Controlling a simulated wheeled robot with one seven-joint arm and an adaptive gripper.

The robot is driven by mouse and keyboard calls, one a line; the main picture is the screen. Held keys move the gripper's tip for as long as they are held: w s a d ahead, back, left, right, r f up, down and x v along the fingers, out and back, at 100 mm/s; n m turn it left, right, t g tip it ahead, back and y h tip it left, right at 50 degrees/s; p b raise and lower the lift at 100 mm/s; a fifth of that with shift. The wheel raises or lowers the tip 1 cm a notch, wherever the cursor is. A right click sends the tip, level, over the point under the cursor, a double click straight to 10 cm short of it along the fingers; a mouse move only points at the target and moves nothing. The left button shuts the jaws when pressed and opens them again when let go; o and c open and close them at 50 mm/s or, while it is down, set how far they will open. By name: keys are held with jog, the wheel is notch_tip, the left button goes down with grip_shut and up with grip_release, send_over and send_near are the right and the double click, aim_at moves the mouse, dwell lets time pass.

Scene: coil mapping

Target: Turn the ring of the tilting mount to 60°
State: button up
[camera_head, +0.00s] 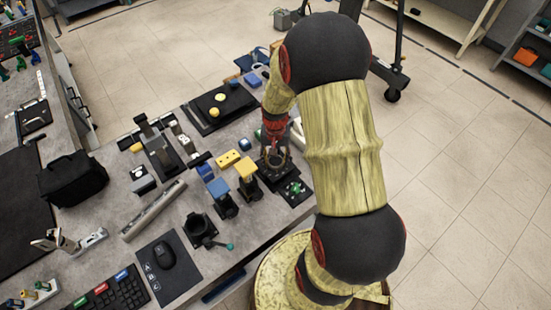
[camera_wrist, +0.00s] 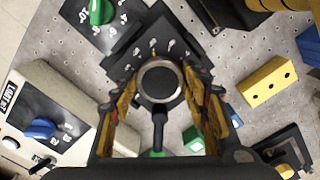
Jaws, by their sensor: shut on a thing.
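The tilting mount (camera_head: 278,174) is a dark block near the table's right edge in the head view, under my gripper (camera_head: 274,148). In the wrist view its round part, a silver-rimmed ring (camera_wrist: 160,82) with a dark centre, lies between the fingers. A dark bar runs from the ring towards the bottom of the picture. White marks show on the black plate (camera_wrist: 152,48) behind it; I cannot read the angle. My gripper (camera_wrist: 160,98) has its fingers on the left and right sides of the ring and is shut on it. The exact contact is hard to see.
A green knob (camera_wrist: 100,12) on a black marked plate sits close by. A box with a blue knob (camera_wrist: 40,128) stands at left in the wrist view. A yellow block (camera_wrist: 269,86) lies to the right. Blue-topped and yellow-topped stands (camera_head: 247,170) crowd the table beside the mount.

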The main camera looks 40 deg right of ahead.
aim_at(275, 161)
dwell(0.4)
jog(key=o, duration=1.2)
jog(key=shift+c, duration=0.2)
notch_tip(275, 161, up, 12)
